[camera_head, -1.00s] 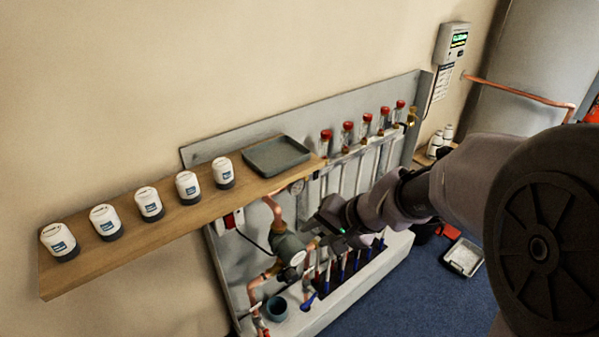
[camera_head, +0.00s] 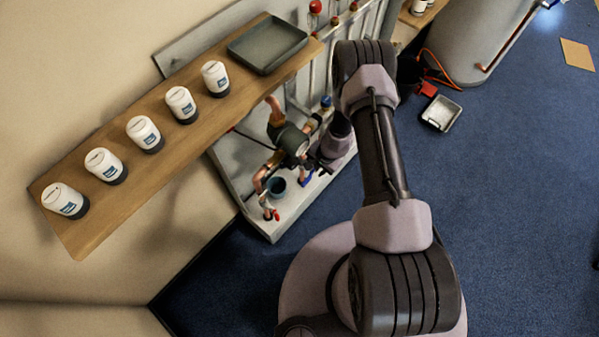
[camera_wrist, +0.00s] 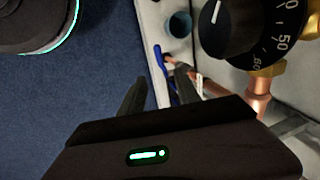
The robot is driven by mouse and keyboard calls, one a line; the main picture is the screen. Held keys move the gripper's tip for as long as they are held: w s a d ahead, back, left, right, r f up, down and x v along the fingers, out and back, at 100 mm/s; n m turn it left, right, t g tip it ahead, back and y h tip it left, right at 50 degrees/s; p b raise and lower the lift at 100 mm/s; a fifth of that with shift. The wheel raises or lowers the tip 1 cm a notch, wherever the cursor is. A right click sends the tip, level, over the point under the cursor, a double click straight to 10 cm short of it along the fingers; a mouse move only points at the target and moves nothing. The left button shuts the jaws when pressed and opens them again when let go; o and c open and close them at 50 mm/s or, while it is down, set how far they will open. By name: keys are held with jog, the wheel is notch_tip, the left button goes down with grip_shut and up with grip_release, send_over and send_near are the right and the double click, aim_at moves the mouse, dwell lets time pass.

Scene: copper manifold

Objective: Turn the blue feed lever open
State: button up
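The blue feed lever (camera_wrist: 159,62) shows in the wrist view as a slim blue handle beyond and between my fingertips. In the head view a small blue piece, likely the same lever (camera_head: 305,180), sits low on the panel beside the pipework. My gripper (camera_wrist: 158,88) has its two dark fingers apart, with nothing visibly held. In the head view my gripper (camera_head: 316,164) is low at the panel, close to the pipes and partly hidden by my arm. I cannot tell whether a finger touches the lever.
A black dial knob (camera_wrist: 228,25) on copper pipe (camera_wrist: 258,90) stands close right of my fingers. A teal cup (camera_wrist: 180,24) lies beyond. A wooden shelf (camera_head: 105,215) with several white jars and a grey tray (camera_head: 267,43) overhangs the panel.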

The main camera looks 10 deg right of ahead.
aim_at(307, 181)
jog(key=b+x, duration=0.4)
jog(key=x, duration=0.4)
jog(key=b+x, duration=0.5)
jog(key=x, duration=0.3)
jog(key=shift+s+d+f, duration=0.15)
jog(key=shift+d+f, duration=0.05)
jog(key=shift+f, duration=0.05)
jog(key=shift+r, duration=0.1)
grip_shut()
dwell(0.3)
